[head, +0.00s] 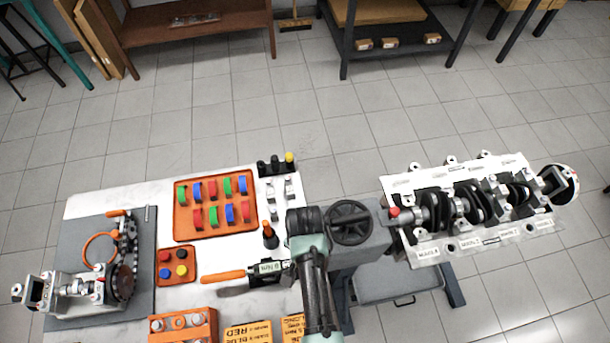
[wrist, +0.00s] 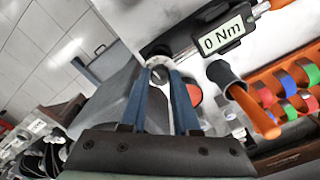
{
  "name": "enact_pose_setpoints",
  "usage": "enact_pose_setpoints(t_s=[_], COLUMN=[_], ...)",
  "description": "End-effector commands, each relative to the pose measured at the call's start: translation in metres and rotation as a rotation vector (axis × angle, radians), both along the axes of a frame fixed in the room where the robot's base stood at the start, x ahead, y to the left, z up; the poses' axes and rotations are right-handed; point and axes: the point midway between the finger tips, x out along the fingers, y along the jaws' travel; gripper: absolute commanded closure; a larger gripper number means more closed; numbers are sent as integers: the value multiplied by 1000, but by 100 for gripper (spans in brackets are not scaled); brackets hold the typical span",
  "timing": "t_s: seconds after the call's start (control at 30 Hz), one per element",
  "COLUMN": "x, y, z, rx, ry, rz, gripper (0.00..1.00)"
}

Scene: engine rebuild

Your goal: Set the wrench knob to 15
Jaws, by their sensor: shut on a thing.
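The torque wrench lies on the white bench, its orange handle (head: 222,276) pointing left in the head view. Its display (wrist: 222,34) reads 0 Nm in the wrist view; it also shows in the head view (head: 267,267). My gripper (wrist: 160,76) has its two blue fingers closed around the round, pale wrench knob (wrist: 158,61) at the wrench's end. The fingertips cover the knob's sides, and its markings are too small to read. In the head view my arm hides the fingers and the knob.
A dark-handled tool (head: 270,236) stands close by, with an orange handle in the wrist view (wrist: 253,112). The engine block (head: 428,252) is to the right, the grey mat (head: 75,235) to the left.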

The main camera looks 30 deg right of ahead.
Motion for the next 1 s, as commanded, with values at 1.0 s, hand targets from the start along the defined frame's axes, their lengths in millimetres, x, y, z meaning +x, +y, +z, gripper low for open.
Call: enact_pose_setpoints(t_s=[1.0], x=[0], y=[0], z=[0], rx=[0], ry=[1], rz=[845], gripper=[100])
